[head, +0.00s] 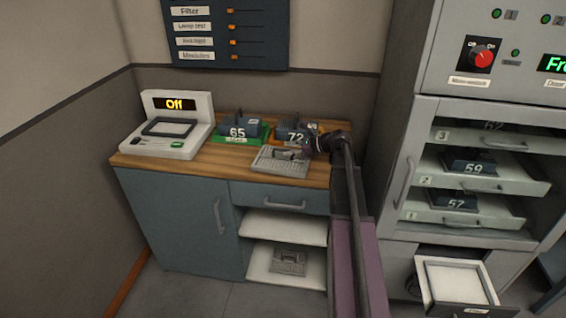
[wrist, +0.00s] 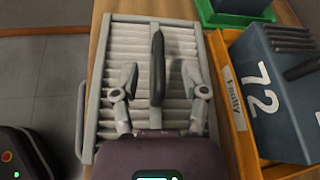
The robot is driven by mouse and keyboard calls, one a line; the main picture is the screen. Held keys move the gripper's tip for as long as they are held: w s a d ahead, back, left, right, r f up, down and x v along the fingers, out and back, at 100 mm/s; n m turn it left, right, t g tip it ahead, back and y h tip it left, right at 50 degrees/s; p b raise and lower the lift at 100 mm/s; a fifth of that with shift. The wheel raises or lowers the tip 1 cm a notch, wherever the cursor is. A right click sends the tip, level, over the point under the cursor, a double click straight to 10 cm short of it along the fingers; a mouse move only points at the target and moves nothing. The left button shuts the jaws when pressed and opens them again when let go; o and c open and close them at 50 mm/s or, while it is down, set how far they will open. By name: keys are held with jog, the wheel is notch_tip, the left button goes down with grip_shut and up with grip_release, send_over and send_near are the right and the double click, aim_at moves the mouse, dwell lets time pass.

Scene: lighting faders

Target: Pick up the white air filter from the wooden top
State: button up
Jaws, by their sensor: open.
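The white air filter (head: 268,163) lies flat on the wooden top (head: 196,170) near its front edge. In the wrist view the filter (wrist: 130,37) shows white pleats, a grey frame and a dark upright handle (wrist: 157,65) along its middle. My gripper (wrist: 160,80) is open above the filter, with one finger on each side of the handle and a gap on both sides. In the head view my gripper (head: 311,150) partly covers the filter's right side. I cannot tell whether the fingertips touch the pleats.
A blue block marked 72 (head: 290,131) sits in an orange tray labelled Faulty (wrist: 233,95), close to the filter's right. A blue block marked 65 (head: 238,128) sits in a green tray (head: 262,132) behind. A white device reading Off (head: 165,140) stands at left.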

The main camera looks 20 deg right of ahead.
aim_at(283, 156)
jog(key=shift+b+x, duration=0.55)
jog(key=shift+x, duration=1.35)
grip_shut()
